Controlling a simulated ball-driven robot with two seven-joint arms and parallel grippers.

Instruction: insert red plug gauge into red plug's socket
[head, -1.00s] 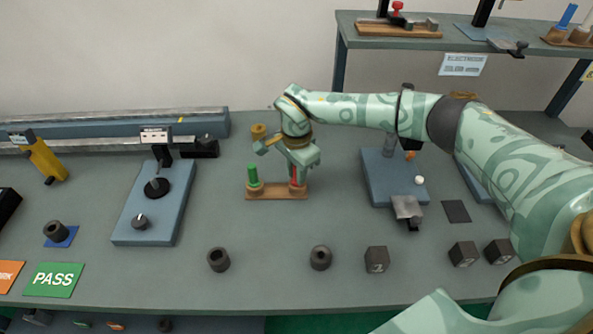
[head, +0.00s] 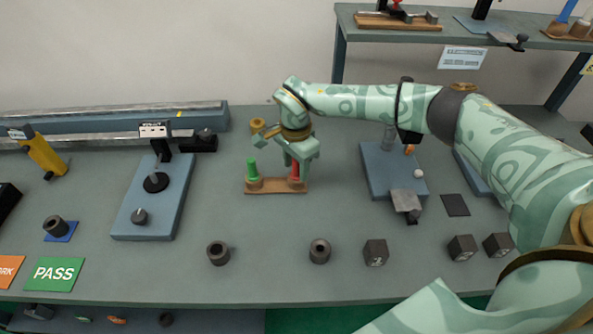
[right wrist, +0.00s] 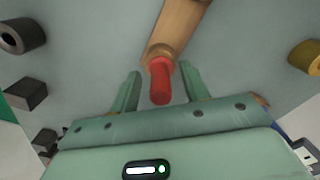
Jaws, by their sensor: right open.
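The red plug gauge (head: 295,173) stands upright at the right end of a small wooden stand (head: 273,187). In the right wrist view the red plug (right wrist: 160,82) shows between my two spread fingers, with a round wooden collar at its base. A green plug (head: 252,170) stands at the stand's left end. My right gripper (head: 299,163) is over the red plug and partly covers it; in the right wrist view the gripper (right wrist: 160,70) is open, with a gap on each side of the plug. My left gripper is out of view.
A brass ring piece (head: 258,125) lies behind the stand. A blue fixture plate (head: 380,172) stands to the right and another (head: 153,200) to the left. Dark bushings (head: 218,253) and cubes (head: 376,252) lie along the front. The table around the stand is clear.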

